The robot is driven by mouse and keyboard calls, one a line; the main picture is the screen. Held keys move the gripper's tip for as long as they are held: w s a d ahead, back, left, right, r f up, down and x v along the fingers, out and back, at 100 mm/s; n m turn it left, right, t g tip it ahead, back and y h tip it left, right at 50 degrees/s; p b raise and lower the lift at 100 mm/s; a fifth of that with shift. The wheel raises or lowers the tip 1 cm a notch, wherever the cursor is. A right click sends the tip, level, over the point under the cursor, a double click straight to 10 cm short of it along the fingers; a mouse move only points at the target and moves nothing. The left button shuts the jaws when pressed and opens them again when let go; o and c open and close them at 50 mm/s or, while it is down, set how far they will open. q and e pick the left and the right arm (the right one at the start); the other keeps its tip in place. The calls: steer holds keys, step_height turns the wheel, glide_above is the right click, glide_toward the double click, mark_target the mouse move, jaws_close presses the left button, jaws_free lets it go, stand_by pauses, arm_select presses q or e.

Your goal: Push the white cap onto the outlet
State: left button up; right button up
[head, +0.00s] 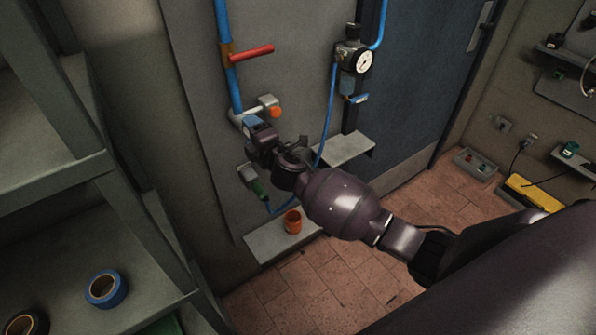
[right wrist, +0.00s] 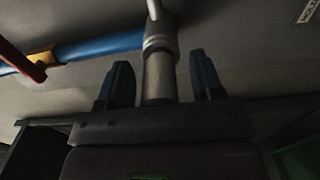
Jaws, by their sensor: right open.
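My right gripper (head: 247,122) reaches in from the right, up against the grey wall panel beside the lower end of the blue pipe. In the right wrist view the right gripper (right wrist: 160,80) is open, with one dark blue finger on each side of a pale grey cylinder (right wrist: 158,78). I cannot tell whether this cylinder is the outlet or carries the white cap; I see no separate white cap clearly. My left gripper is not in view.
The blue pipe (head: 231,75) has a red lever (head: 252,52). An orange knob (head: 275,111) is just right of the gripper. Below are a green-handled valve (head: 258,188) and an orange cup (head: 292,221) on a ledge. A gauge (head: 356,58) and grey shelf (head: 345,149) are right.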

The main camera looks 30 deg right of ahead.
steer(key=s+d, duration=0.1)
steer(key=s, duration=0.9)
steer(key=shift+s+d, duration=0.25)
steer(key=shift+s, duration=0.1)
steer(key=s+d+f+m+g+h, duration=0.1)
steer(key=s+d+f+m+g, duration=0.2)
steer(key=s+f+m, duration=0.6)
steer(key=s+d+f+m+g+h, duration=0.1)
steer(key=s+d+f+m+g, duration=0.2)
steer(key=s+f+m, duration=0.6)
steer(key=s+d+f, duration=0.1)
steer(key=s, duration=0.5)
steer(key=shift+s+d+f+m+h+b, duration=0.15)
steer(key=shift+d+m+h+b, duration=0.15)
steer(key=shift+h+b, duration=0.1)
